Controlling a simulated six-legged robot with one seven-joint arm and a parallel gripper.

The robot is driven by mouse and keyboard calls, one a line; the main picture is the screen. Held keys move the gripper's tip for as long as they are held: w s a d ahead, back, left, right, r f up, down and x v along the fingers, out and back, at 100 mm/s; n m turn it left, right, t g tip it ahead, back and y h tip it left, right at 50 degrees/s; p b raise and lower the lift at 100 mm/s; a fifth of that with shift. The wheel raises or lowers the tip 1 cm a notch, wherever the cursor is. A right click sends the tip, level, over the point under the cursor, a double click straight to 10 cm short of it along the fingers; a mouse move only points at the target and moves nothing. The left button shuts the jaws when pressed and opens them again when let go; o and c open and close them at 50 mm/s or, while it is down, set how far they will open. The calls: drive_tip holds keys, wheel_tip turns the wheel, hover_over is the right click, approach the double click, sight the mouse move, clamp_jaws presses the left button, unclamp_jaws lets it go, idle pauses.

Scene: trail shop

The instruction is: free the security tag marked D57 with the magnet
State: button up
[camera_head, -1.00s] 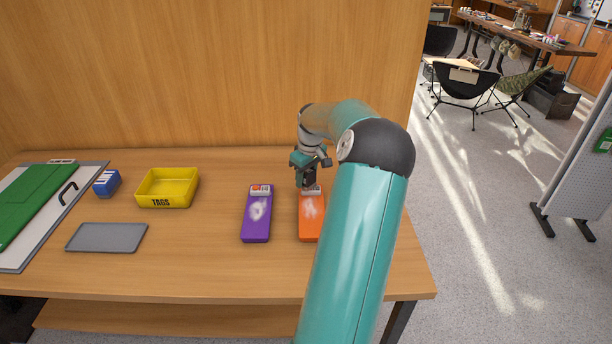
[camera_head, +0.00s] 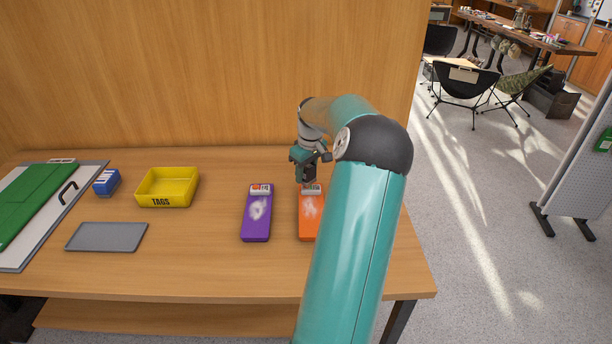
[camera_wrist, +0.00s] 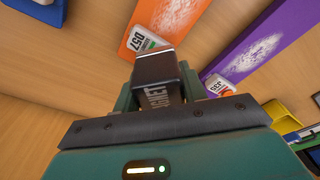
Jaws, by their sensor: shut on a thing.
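My gripper (camera_head: 306,172) is shut on the black magnet (camera_wrist: 158,80), whose printed lettering shows between the jaws in the wrist view. The white tag marked D57 (camera_wrist: 144,40) is on the end of the orange package (camera_wrist: 168,14). The tag (camera_head: 312,189) also shows in the head view at the far end of the orange package (camera_head: 310,217). The magnet appears just above or beside the tag's end; the exact gap cannot be told. A second white tag (camera_head: 260,188) is on the purple package (camera_head: 257,218), to the left.
A yellow bin marked TAGS (camera_head: 167,202), a grey tray (camera_head: 106,237), a blue box (camera_head: 107,183) and a board with a green sheet (camera_head: 66,217) lie on the table's left. A dark blue object (camera_wrist: 38,9) shows at the wrist view's top left. A wooden panel (camera_head: 210,75) stands behind.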

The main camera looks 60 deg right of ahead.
drive_tip(key=shift+r, duration=2.65)
